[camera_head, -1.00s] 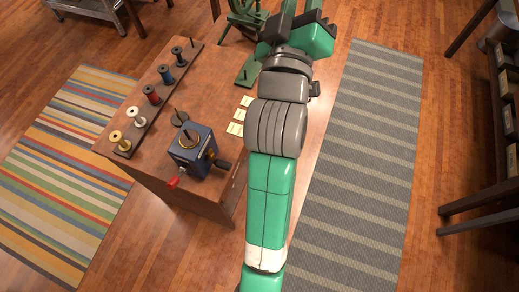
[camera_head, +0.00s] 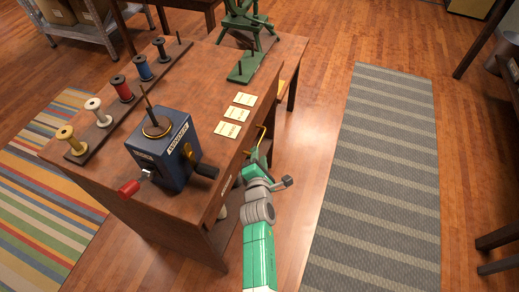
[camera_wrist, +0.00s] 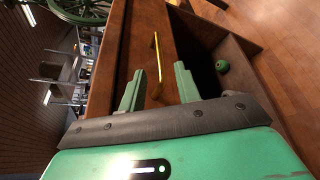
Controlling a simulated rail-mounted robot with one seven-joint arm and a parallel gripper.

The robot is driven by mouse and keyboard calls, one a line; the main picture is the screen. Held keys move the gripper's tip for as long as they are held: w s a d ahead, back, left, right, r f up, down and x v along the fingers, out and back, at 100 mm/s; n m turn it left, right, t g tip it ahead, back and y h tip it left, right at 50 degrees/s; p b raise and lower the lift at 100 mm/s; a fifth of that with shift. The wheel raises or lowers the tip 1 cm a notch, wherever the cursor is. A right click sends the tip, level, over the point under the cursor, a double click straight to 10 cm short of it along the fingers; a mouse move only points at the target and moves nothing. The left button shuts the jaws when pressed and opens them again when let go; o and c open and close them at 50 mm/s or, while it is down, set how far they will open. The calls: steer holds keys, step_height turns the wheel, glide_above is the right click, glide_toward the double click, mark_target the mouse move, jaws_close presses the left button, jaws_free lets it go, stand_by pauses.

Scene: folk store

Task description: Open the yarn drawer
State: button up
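The wooden workbench (camera_head: 190,88) carries a drawer front (camera_wrist: 142,28) with a yellow bar handle (camera_wrist: 157,62), which also shows in the head view (camera_head: 260,136). My gripper (camera_wrist: 160,72) is open, its two green fingers on either side of the handle in the wrist view. I cannot tell whether they touch it. In the head view my gripper (camera_head: 256,156) is at the bench's right side, close to the handle. The drawer looks flush with the bench. Its inside is hidden.
An open compartment beside the drawer front holds a green ball (camera_wrist: 222,66). On the bench stand a blue winder (camera_head: 165,150), a rack of thread spools (camera_head: 103,137), cards (camera_head: 237,113) and a green wheel stand (camera_head: 245,65). The grey striped rug (camera_head: 385,170) is clear.

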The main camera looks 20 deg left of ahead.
mark_target(259, 144)
steer(key=b+x, duration=0.4)
steer(key=x, duration=0.2)
steer(key=shift+w+a, duration=0.1)
steer(key=shift+w, duration=0.2)
jaws_close()
